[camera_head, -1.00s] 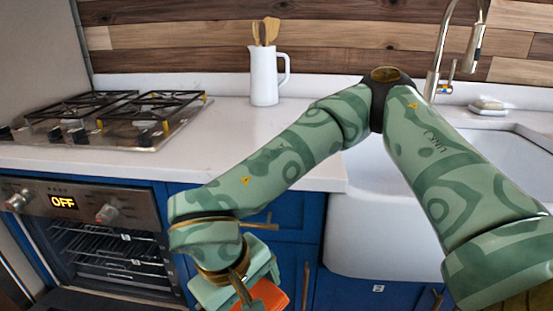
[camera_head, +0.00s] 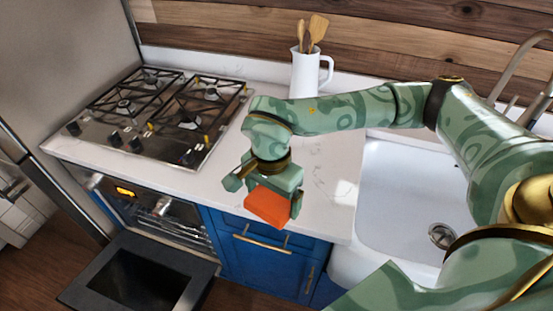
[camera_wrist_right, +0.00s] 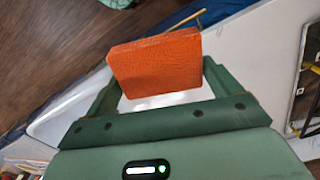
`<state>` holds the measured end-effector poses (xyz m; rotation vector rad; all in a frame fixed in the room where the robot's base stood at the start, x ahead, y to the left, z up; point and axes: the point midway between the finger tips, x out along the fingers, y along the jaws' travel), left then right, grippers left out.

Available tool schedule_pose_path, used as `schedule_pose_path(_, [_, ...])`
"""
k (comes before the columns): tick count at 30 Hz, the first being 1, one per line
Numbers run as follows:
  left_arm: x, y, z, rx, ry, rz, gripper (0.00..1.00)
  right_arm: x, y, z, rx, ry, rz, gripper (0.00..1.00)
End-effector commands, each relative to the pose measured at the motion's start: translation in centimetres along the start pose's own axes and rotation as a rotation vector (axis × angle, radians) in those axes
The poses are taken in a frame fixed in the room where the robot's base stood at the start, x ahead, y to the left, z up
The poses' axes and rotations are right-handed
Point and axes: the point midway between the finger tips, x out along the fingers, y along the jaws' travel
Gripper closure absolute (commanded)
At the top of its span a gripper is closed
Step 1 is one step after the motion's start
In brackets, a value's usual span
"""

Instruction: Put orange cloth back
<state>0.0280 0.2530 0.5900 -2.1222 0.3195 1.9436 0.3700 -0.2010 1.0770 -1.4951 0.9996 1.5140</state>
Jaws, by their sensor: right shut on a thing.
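The orange cloth (camera_head: 267,207) is a folded, block-like pad held by my right gripper (camera_head: 269,193). In the head view they appear over the front edge of the white counter (camera_head: 335,215), above the blue drawer front. In the right wrist view the cloth (camera_wrist_right: 155,62) stands between the two green fingers of the right gripper (camera_wrist_right: 160,88), which is shut on it. The cloth's far end sticks out past the fingers. I cannot tell the exact height over the counter. My left gripper is not in view.
A gas cooktop (camera_head: 160,110) lies left on the counter. A white jug (camera_head: 305,72) with wooden utensils stands at the back. The white sink (camera_head: 400,195) is at the right. The oven door (camera_head: 140,275) hangs open below left. The counter between cooktop and sink looks clear.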

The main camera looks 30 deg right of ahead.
Motion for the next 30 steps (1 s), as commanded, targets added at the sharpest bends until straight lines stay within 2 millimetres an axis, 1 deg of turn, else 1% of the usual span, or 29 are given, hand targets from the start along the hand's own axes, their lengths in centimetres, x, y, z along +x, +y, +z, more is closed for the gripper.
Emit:
schedule_pose_path(1, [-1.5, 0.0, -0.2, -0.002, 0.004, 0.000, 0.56, -1.1, 0.4, 0.0, 0.033, -0.002, -0.003, 0.28])
schedule_pose_path(5, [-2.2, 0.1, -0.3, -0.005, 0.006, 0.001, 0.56, -1.0, 0.6, -0.6, 0.090, 0.000, -0.012, 0.28])
schedule_pose_path(8, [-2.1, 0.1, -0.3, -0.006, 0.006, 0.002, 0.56, -0.1, -0.1, -2.0, 0.105, 0.001, -0.013, 0.28])
schedule_pose_path(16, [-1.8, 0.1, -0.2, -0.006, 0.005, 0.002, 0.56, 3.5, -3.6, -8.8, 0.104, 0.001, -0.012, 0.28])
schedule_pose_path(18, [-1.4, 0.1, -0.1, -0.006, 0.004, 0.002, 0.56, 5.4, -4.1, -9.8, 0.101, -0.001, -0.010, 0.28])
schedule_pose_path(21, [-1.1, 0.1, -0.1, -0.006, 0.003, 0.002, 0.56, 7.1, -4.8, -11.1, 0.098, -0.001, -0.011, 0.28])
schedule_pose_path(24, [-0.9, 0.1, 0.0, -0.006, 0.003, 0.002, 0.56, 8.1, -5.3, -12.0, 0.097, -0.001, -0.014, 0.28])
schedule_pose_path(28, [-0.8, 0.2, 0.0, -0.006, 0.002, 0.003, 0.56, 9.0, -5.7, -12.6, 0.096, -0.001, -0.013, 0.28])
schedule_pose_path(29, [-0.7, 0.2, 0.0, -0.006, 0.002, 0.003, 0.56, 9.4, -5.8, -12.9, 0.097, 0.000, -0.012, 0.28])
schedule_pose_path(30, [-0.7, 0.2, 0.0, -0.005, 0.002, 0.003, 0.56, 10.1, -5.7, -12.8, 0.096, -0.002, -0.012, 0.28])
